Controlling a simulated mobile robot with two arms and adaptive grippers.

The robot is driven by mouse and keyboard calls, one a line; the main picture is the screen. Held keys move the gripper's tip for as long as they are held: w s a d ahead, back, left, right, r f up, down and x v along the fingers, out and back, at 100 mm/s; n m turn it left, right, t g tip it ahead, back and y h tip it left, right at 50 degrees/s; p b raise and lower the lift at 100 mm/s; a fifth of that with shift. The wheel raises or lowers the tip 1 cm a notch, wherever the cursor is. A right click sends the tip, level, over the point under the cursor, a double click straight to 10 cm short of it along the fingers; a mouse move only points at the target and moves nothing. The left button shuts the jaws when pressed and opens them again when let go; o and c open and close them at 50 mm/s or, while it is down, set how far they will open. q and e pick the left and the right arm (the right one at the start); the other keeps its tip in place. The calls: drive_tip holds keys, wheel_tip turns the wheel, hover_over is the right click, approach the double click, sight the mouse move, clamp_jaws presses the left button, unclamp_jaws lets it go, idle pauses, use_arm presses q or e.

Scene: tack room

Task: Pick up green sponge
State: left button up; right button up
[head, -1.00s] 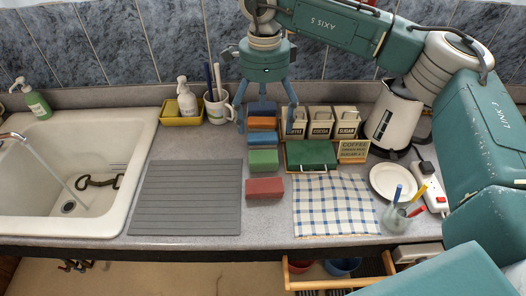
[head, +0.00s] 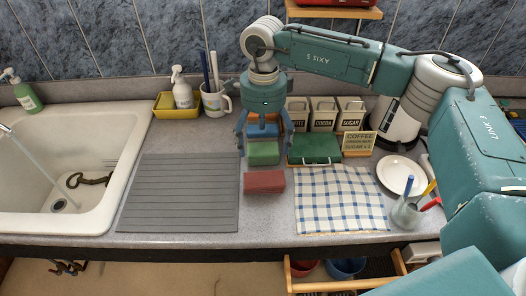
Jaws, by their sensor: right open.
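The green sponge (head: 263,154) lies flat on the counter in a front-to-back row of coloured sponges. The red sponge (head: 264,182) is just in front of it and a blue sponge (head: 263,131) just behind. My right gripper (head: 265,150) points down over the row, its fingers spread wide to the left and right of the green and blue sponges. No sponge is held. I cannot tell how high the fingertips are above the counter. The gripper body hides the back of the row. My left gripper is out of view.
A green case (head: 315,149) with a handle sits close to the right finger, with canisters (head: 322,113) behind it. A grey ridged mat (head: 180,195) lies left, a checked cloth (head: 340,200) right. A mug (head: 215,101) and soap bottle (head: 182,92) stand behind left.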

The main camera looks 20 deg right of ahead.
sight(263, 151)
drive_tip(key=shift+f+p, duration=0.45)
drive_tip(key=shift+f, duration=0.15)
drive_tip(key=f+p, duration=0.2)
drive_tip(key=f, duration=0.1)
drive_tip(key=shift+w+f, duration=0.2)
drive_tip(key=shift+f, duration=0.6)
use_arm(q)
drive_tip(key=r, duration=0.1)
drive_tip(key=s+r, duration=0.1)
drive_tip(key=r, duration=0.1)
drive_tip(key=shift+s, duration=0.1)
use_arm(e)
drive_tip(key=c, duration=0.9)
